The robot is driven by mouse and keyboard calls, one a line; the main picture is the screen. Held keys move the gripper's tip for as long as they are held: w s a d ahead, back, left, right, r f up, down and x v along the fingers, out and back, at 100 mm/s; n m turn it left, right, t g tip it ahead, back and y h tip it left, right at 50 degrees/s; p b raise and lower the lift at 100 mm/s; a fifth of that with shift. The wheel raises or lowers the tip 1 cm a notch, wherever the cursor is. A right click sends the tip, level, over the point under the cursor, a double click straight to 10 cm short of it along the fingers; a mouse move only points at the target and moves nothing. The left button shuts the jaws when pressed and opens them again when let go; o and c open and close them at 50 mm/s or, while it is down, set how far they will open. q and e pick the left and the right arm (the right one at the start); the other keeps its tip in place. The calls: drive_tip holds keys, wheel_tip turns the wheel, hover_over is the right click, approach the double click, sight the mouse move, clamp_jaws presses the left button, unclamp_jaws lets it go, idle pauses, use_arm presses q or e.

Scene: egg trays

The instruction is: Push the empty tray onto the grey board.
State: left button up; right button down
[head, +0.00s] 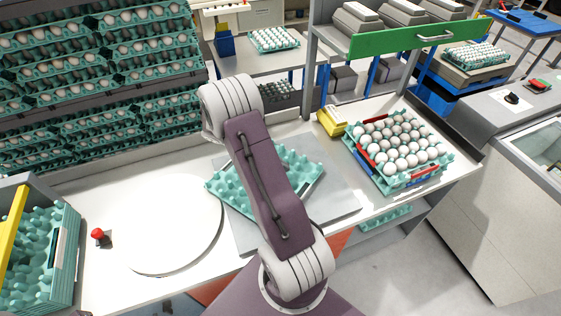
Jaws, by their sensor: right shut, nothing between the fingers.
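The empty teal tray (300,172) lies at an angle over the grey board (338,205) on the white worktop. My own arm crosses in front and hides the tray's middle. The tray's right end is over the board. Its left corner (217,187) reaches to about the board's left edge and seems to stick out slightly past it. My right arm rises from the bottom centre and bends at the upper left. Its gripper is hidden behind the arm, so contact with the tray cannot be seen. My left gripper is out of view.
A tray full of white eggs (411,168) stands right of the board, beside a yellow box (331,121). Left are a round white plate (165,235), a red button (98,234) and stacked empty trays (62,262). Egg racks (100,75) stand behind. Some worktop in front is clear.

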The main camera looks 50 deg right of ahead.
sight(304, 179)
drive_tip(key=x, duration=0.5)
drive_tip(key=shift+s+d+f, duration=0.15)
drive_tip(key=shift+s+d, duration=0.05)
drive_tip(key=shift+s, duration=0.05)
drive_tip(key=shift+s+d+p, duration=0.45)
drive_tip(key=shift+s+d, duration=0.35)
drive_tip(key=shift+d, duration=0.1)
drive_tip(key=shift+s+d, duration=0.35)
drive_tip(key=shift+s, duration=0.05)
